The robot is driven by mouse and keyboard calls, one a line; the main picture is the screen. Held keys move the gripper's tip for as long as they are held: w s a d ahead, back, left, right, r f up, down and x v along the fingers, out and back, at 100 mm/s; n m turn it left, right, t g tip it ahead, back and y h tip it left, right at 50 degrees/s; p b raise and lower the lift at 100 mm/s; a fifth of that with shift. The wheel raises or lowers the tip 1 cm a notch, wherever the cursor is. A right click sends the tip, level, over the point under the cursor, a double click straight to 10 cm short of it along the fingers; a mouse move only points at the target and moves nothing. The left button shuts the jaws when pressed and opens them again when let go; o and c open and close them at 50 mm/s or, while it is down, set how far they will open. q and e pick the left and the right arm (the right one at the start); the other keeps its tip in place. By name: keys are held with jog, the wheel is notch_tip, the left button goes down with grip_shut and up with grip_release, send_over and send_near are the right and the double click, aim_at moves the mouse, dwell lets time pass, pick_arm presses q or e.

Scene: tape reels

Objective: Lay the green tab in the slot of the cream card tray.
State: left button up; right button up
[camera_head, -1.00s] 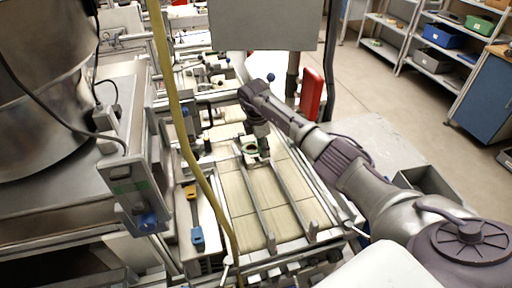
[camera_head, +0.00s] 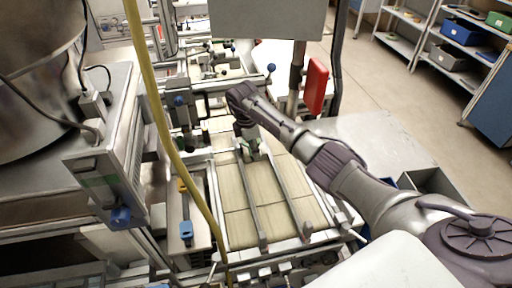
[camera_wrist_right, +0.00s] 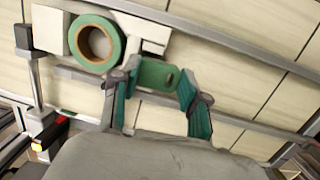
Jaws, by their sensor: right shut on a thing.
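My right gripper (camera_wrist_right: 157,92) points down over the tiled table and is shut on the green tab (camera_wrist_right: 153,74), a small flat piece with a hole near one end. In the head view the right gripper (camera_head: 250,150) is at the far part of the table. The cream card tray (camera_wrist_right: 155,32) lies just beyond the tab in the right wrist view, with a green tape reel (camera_wrist_right: 73,41) on its left part. The tab appears apart from the tray's stepped cream parts; its height above the surface is unclear. My left gripper is not in view.
Metal rails (camera_head: 247,200) run along the tiled table (camera_head: 268,185) on both sides of the work area. A yellow hose (camera_head: 165,125) hangs in front at the left. A red box (camera_head: 316,86) stands on a post behind my right arm.

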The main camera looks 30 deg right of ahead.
jog(key=shift+f, duration=0.2)
jog(key=o, duration=0.3)
jog(key=shift+d+f, duration=0.15)
jog(key=o, duration=0.3)
jog(key=shift+d, duration=0.25)
jog(key=shift+o, duration=0.9)
jog(key=shift+d+f, duration=0.1)
jog(key=shift+a, duration=0.2)
jog(key=shift+r, duration=0.75)
jog(key=r+b, duration=0.1)
jog(key=r, duration=0.1)
jog(key=r+b, duration=0.1)
jog(key=r, duration=0.2)
jog(key=a+r+b, duration=0.1)
jog(key=r, duration=0.2)
jog(key=shift+w+a, duration=0.1)
jog(key=shift+w, duration=0.15)
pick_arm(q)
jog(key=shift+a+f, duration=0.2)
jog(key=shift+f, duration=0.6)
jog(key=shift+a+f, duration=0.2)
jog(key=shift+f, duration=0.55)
pick_arm(e)
jog(key=shift+a+r, duration=0.2)
jog(key=shift+r, duration=1.5)
